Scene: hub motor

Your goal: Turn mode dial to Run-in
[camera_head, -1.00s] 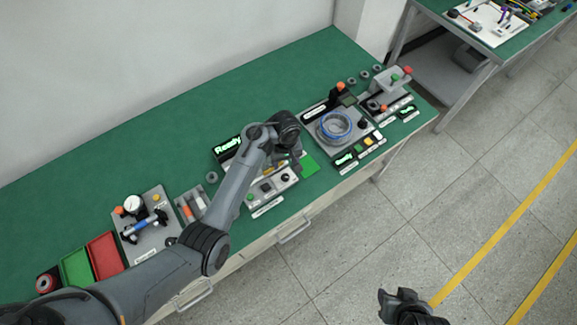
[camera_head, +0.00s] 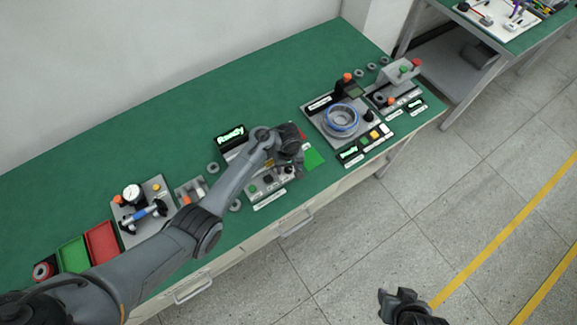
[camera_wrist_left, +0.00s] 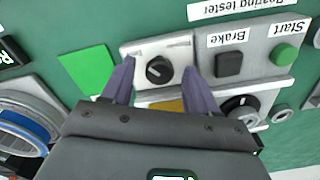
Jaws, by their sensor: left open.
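The mode dial (camera_wrist_left: 158,70) is a black round knob with a light pointer mark on a pale plate, seen upside down in the left wrist view. Its small labels are too blurred to read. My left gripper (camera_wrist_left: 157,78) is open, with one finger on each side of the dial; I cannot tell whether either touches it. In the head view the left gripper (camera_head: 297,170) is over the right end of the bearing tester panel (camera_head: 266,194) and hides the dial. My right gripper (camera_head: 396,298) is at the lower edge, away from the bench, its jaws unclear.
Beside the dial are a black Brake button (camera_wrist_left: 229,64), a green Start button (camera_wrist_left: 284,54) and another black knob (camera_wrist_left: 240,107). A green square (camera_wrist_left: 88,70) lies on the other side. A "Ready" display (camera_head: 231,134) stands behind the panel. A station with a blue-ringed motor (camera_head: 341,119) is to the right.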

